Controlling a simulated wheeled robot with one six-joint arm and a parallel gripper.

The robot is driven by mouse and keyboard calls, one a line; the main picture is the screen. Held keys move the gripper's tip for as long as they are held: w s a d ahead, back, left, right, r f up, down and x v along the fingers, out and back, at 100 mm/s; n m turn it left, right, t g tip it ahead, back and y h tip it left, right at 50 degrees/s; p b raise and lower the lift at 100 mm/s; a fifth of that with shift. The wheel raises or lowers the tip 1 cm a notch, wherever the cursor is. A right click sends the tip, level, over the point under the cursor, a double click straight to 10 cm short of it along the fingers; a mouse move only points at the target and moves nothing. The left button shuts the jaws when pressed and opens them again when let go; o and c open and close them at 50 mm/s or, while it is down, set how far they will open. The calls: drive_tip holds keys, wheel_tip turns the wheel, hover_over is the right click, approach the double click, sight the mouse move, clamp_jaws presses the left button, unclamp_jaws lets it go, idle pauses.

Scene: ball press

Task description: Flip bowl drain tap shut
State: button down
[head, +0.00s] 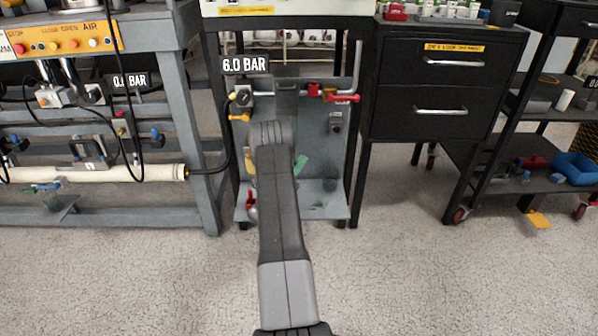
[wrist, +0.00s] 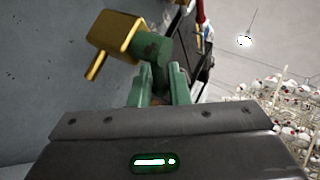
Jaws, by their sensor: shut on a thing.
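A brass-coloured tap body (wrist: 122,36) with a short spout shows at the upper left of the wrist view, beside a grey panel. A green round part of the drain tap (wrist: 151,46) sticks out from it towards my gripper. My gripper (wrist: 163,84) has its two green fingers close together on the tap; the exact grip point is mostly hidden between them. In the head view my arm reaches down to the grey stand and covers the gripper and most of the tap. A green piece (head: 301,165) shows right of the arm; I cannot tell what it belongs to.
The grey stand (head: 335,160) carries a red-handled valve (head: 343,98), a yellow-handled valve (head: 239,117) and a 6.0 BAR display (head: 245,65). A pipe bench (head: 205,150) stands left, a black drawer cabinet (head: 440,90) right. The floor (head: 400,270) in front is clear.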

drive_tip(key=shift+n+t+b, duration=0.3)
drive_tip(key=shift+n, duration=0.1)
drive_tip(key=c, duration=1.5)
unclamp_jaws()
